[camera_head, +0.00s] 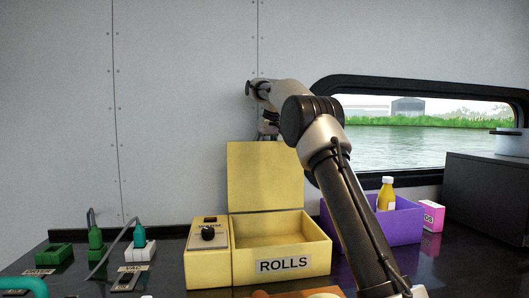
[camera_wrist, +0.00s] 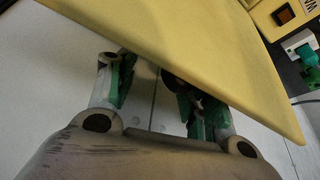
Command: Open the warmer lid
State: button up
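The yellow warmer (camera_head: 325,262) stands on the dark counter, labelled ROLLS, with a knob (camera_head: 208,233) on its left part. Its lid (camera_head: 265,175) stands upright at the back edge, and the box below is open, with no contents visible. In the wrist view the lid (camera_wrist: 200,50) is a large yellow panel crossing in front of my fingers. My gripper (camera_wrist: 157,95) shows two fingers with green pads, spread apart with nothing between them. Their tips are partly covered by the lid, and I cannot tell whether they touch it.
A purple bin (camera_head: 405,222) with a yellow bottle (camera_head: 386,194) stands at the right, beside a pink box (camera_head: 431,215). Green and white sockets with plugs (camera_head: 138,250) are at the left. A wall is close behind, with a window (camera_head: 420,140).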

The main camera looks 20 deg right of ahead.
jog(key=v, duration=1)
jog(key=shift+r, duration=0.4)
jog(key=shift+s+r, duration=0.3)
jog(key=shift+r, duration=0.2)
jog(key=shift+r, duration=0.1)
jog(key=s+a+m, duration=0.1)
jog(key=s+a, duration=0.1)
jog(key=s, duration=2)
jog(key=s+f, duration=2.4)
jog(key=s, duration=0.2)
jog(key=shift+s+f+h, duration=0.3)
